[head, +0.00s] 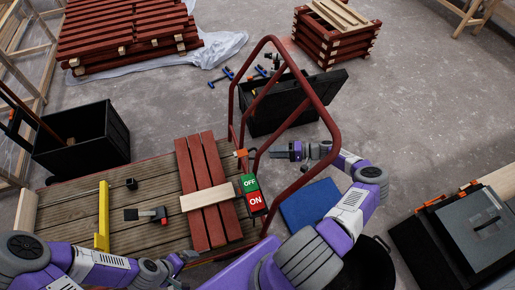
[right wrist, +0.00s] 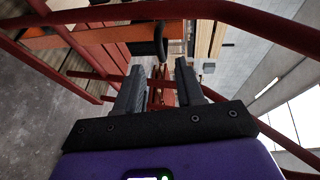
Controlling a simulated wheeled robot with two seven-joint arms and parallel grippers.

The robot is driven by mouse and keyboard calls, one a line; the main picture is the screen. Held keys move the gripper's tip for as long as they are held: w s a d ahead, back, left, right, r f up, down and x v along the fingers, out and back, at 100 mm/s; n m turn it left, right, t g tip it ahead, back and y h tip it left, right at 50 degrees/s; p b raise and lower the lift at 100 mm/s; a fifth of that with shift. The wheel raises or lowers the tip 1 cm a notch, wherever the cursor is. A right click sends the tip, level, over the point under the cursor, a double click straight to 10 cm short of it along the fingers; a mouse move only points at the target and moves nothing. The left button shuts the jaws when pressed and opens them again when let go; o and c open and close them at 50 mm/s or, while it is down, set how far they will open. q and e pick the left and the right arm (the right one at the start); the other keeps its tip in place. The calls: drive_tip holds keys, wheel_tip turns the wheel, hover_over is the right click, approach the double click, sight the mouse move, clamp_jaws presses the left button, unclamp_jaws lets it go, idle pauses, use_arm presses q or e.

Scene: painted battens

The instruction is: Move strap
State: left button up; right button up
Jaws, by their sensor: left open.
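An orange piece (head: 241,153), which looks like the strap, is at the red frame rail by the end of the slatted bench top. In the right wrist view an orange band (right wrist: 95,38) with a dark loop (right wrist: 159,42) lies beyond the fingertips. My right gripper (head: 281,151) is beside the red frame, to the right of the orange piece and apart from it. In the right wrist view its fingers (right wrist: 158,85) are spread with nothing between them. My left gripper (head: 190,256) is low at the bench's front edge, open, with no object visible in it.
Red tubular frame (head: 328,121) bars stand between my right gripper and the bench (head: 150,190). A black toolbox (head: 262,122) stands behind; a blue mat (head: 310,205) lies right.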

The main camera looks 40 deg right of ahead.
drive_tip(key=x, duration=0.6)
drive_tip(key=shift+b, duration=0.45)
drive_tip(key=shift+s+a, duration=0.1)
drive_tip(key=shift+c, duration=0.3)
clamp_jaws()
drive_tip(key=shift+a+r, duration=0.1)
